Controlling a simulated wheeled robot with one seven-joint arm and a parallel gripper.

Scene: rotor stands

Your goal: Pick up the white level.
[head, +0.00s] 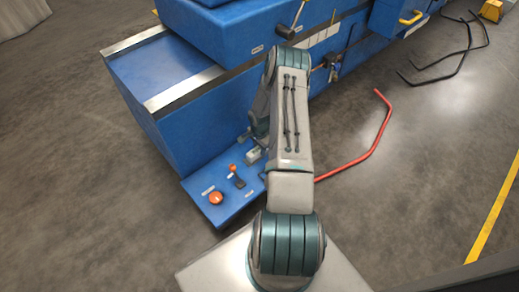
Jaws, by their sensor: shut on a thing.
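My arm reaches up from the bottom of the head view, bends at the top and comes back down behind its own upper link. The block is just above or on the blue step; I cannot tell which. The fingertips are too small to make out clearly.
The blue step (226,209) carries an orange knob (215,197) and a small orange-topped lever (233,169). The large blue machine (185,125) rises behind. A bent red bar (372,152) and black bent bars (445,65) lie on the floor at right, otherwise mostly clear.

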